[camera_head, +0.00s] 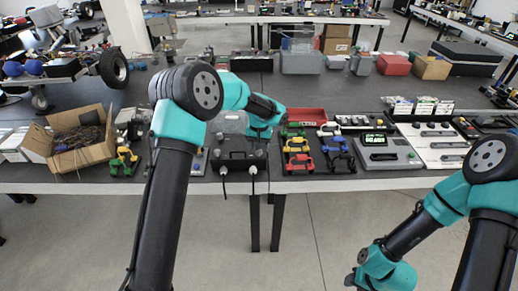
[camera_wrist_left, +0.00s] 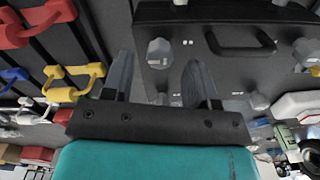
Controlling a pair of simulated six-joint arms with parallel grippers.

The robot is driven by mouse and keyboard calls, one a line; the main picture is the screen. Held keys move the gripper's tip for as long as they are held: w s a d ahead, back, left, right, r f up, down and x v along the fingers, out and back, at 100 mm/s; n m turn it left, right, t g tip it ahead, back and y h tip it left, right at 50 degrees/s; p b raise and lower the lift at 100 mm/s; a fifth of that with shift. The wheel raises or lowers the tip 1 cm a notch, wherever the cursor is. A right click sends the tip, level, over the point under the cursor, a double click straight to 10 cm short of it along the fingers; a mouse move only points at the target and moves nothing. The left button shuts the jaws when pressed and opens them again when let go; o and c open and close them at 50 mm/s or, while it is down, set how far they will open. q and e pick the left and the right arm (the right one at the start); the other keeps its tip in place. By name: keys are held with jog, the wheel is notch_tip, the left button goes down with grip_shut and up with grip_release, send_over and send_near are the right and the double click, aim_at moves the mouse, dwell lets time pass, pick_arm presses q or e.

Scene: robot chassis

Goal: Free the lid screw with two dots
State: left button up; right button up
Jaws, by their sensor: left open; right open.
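A dark case (camera_head: 238,160) with a lid and handle stands at the table's front edge in the head view. In the left wrist view its dark lid (camera_wrist_left: 225,70) carries a black handle (camera_wrist_left: 240,45) and several grey faceted screws. One grey screw (camera_wrist_left: 160,52) lies between my left fingertips in the picture, with two small pale dots just right of it. Another grey screw (camera_wrist_left: 305,52) is at the right edge. My left gripper (camera_wrist_left: 160,68) is open and empty; contact with the screw cannot be told. My right gripper (camera_head: 354,282) is low at the lower right, away from the case.
Red, yellow and blue handled tools (camera_head: 298,150) stand right of the case. A grey instrument with a green display (camera_head: 385,152) is farther right. An open cardboard box (camera_head: 75,140) is at left. A red tray (camera_head: 306,115) lies behind the tools.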

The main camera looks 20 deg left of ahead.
pick_arm(q)
notch_tip(320, 180, up, 16)
jog(key=shift+f, duration=0.2)
dwell(0.4)
